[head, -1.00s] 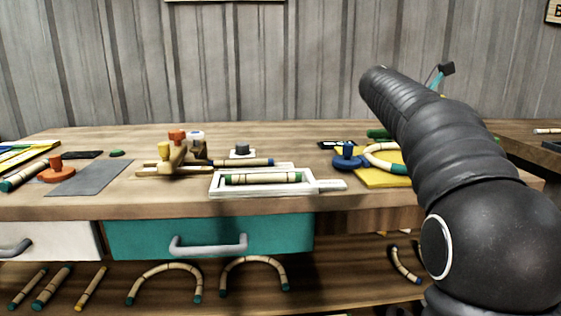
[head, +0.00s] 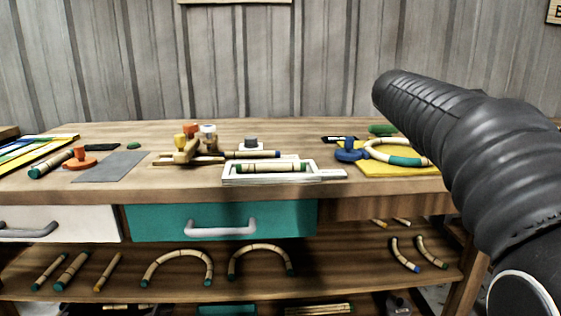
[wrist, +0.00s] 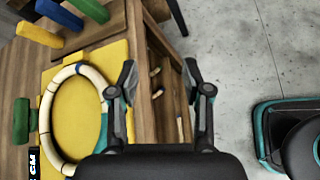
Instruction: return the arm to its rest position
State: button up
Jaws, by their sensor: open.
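My gripper (wrist: 160,85) shows in the wrist view with its two fingers apart and nothing between them. It is above the right end of the workbench, with the bench edge and shelf below it. A bent rattan ring (wrist: 68,120) with a teal section lies on a yellow board (wrist: 117,55), to the left of my fingers. In the head view my arm reaches up and left from the lower right, and the gripper itself is outside the picture. The ring (head: 390,144) and yellow board (head: 398,171) lie just left of my arm there.
A white tray (head: 298,180) holding a rattan piece (head: 270,168) sits mid-bench. A wooden clamp jig (head: 187,150) and a grey sheet (head: 109,168) stand farther left. Closed drawers, including a teal one (head: 150,221), and a shelf of rattan pieces are below. Bare floor (wrist: 240,50) lies right of the bench.

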jog(key=s+a+f+m+t+y, duration=0.2)
jog(key=s+a+f+m+y, duration=0.8)
jog(key=s+a+f+m, duration=0.5)
jog(key=s+a+f, duration=0.5)
jog(key=s+f, duration=0.3)
jog(key=s, duration=0.1)
jog(key=shift+a+f+m+t, duration=0.35)
jog(key=shift+m+t, duration=0.05)
